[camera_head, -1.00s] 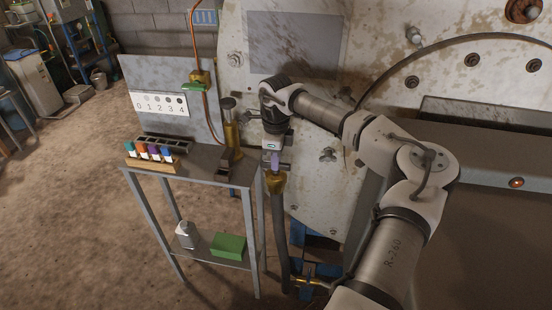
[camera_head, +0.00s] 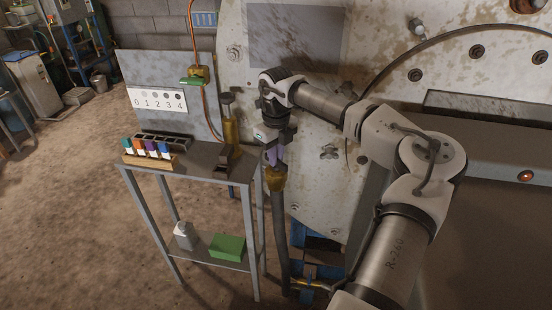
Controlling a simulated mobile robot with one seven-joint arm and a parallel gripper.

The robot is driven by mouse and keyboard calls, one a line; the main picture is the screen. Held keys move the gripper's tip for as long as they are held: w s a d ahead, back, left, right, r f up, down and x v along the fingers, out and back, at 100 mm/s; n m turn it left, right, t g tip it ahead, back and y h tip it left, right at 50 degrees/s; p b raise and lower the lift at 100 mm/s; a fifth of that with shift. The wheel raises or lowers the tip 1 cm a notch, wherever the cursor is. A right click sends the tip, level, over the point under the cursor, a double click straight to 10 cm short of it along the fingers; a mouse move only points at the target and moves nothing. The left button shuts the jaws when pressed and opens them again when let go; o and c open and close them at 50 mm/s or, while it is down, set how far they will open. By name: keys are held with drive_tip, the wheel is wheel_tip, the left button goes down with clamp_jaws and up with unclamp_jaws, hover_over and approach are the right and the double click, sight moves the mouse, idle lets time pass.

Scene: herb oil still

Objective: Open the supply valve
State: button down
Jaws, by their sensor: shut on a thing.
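My gripper (camera_head: 275,155) points down beside the front right corner of the small metal table. It is shut on a purple piece (camera_head: 273,157), which stands at the top of a brass fitting (camera_head: 275,178) on a grey hose. The fingers hide part of the purple piece, so I cannot tell its full shape. A brass valve with a green lever (camera_head: 194,81) sits on the copper pipe at the back panel, apart from my gripper. The lever lies about level. No readable label shows which one is the supply valve.
The metal table (camera_head: 205,160) carries a rack of coloured vials (camera_head: 150,158), a dark tray and a brass post (camera_head: 230,130). Its lower shelf holds a white bottle (camera_head: 184,236) and a green box (camera_head: 228,246). The large stained tank (camera_head: 300,190) stands close behind my arm.

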drive_tip(key=m+b, duration=0.2)
drive_tip(key=m, duration=0.3)
drive_tip(key=shift+m, duration=0.3)
drive_tip(key=m+b, duration=0.1)
drive_tip(key=m, duration=0.4)
drive_tip(key=shift+m+b, duration=0.3)
drive_tip(key=shift+b, duration=0.1)
drive_tip(key=c, duration=1.5)
unclamp_jaws()
drive_tip(key=shift+o, duration=0.2)
wheel_tip(320, 180, up, 14)
drive_tip(key=shift+b, duration=0.4)
